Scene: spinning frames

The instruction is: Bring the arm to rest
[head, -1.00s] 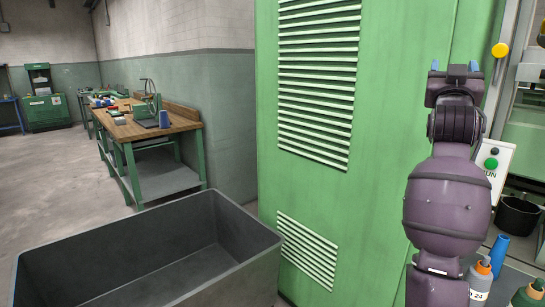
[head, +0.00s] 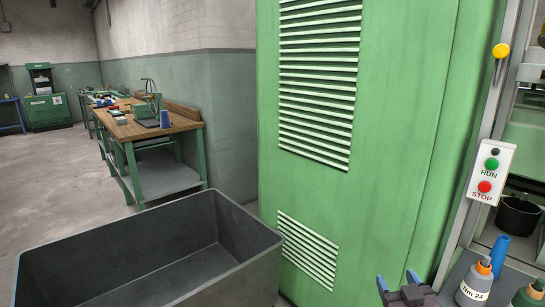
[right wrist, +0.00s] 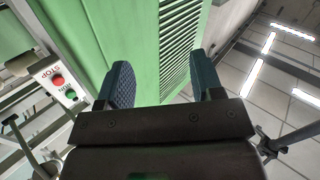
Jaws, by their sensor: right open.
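My right gripper (head: 398,283) shows at the bottom edge of the head view, in front of the lower part of the green cabinet (head: 400,120). Only its blue fingertips and part of its dark body are in the picture. In the right wrist view its two blue fingers (right wrist: 158,82) stand apart with nothing between them. The green louvred panel shows beyond them. My left gripper is not in view.
A grey, empty bin (head: 245,262) stands at lower left. A RUN/STOP button box (head: 491,173) is on the right. Bottles, including an orange-capped one (head: 476,286), and a blue cone (head: 498,250) stand at lower right. A workbench (head: 160,127) is further back.

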